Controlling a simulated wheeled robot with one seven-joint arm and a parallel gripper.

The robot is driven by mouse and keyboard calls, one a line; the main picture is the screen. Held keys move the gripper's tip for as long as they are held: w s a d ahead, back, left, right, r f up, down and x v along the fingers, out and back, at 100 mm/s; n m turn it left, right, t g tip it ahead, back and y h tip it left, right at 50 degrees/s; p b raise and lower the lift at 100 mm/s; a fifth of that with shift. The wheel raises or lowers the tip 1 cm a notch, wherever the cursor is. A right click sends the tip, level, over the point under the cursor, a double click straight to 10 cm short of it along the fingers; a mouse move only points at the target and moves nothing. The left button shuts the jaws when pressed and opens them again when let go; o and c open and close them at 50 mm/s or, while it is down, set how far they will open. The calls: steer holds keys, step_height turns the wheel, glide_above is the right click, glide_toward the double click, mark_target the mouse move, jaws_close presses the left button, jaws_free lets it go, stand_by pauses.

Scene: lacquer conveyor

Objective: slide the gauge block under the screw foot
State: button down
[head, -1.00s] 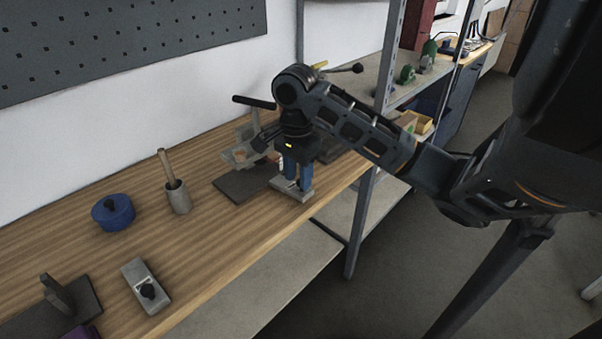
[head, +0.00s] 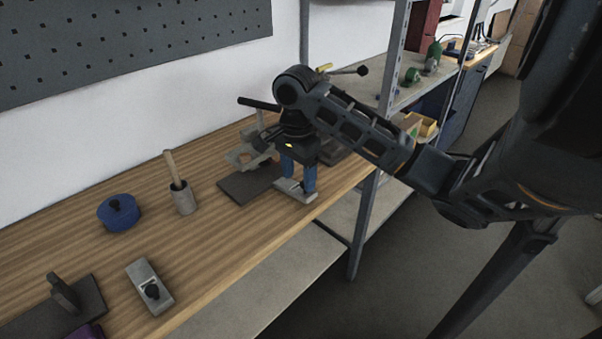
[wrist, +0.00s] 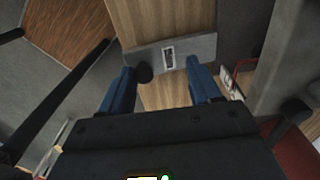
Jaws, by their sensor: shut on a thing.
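A pale grey block (head: 296,193), which I take for the gauge block, is at the blue fingertips of my gripper (head: 298,182), low over or on the bench near its front edge. In the wrist view, the block (wrist: 190,48) shows a small framed label and a black knob at its near left. A grey fixture with a black bar (head: 250,154) stands just behind and left of my gripper, over a dark plate (head: 246,186). I cannot make out the screw foot.
A second grey block with a black knob (head: 142,279), a blue round pot (head: 120,220) and a grey cup with a wooden pestle (head: 184,200) stand to the left. A metal shelf post (head: 364,220) is close on the right.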

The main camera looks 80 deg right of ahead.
steer(key=c, duration=1.8)
jaws_free()
steer(key=shift+w+d, duration=0.35)
steer(key=shift+w, duration=0.35)
steer(key=shift+c, duration=0.2)
steer(key=o, duration=0.3)
steer(key=shift+w+d+p, duration=0.2)
steer(key=shift+w+p, duration=0.15)
steer(key=shift+w, duration=0.05)
steer(key=shift+o, duration=0.3)
steer(key=o, duration=1.5)
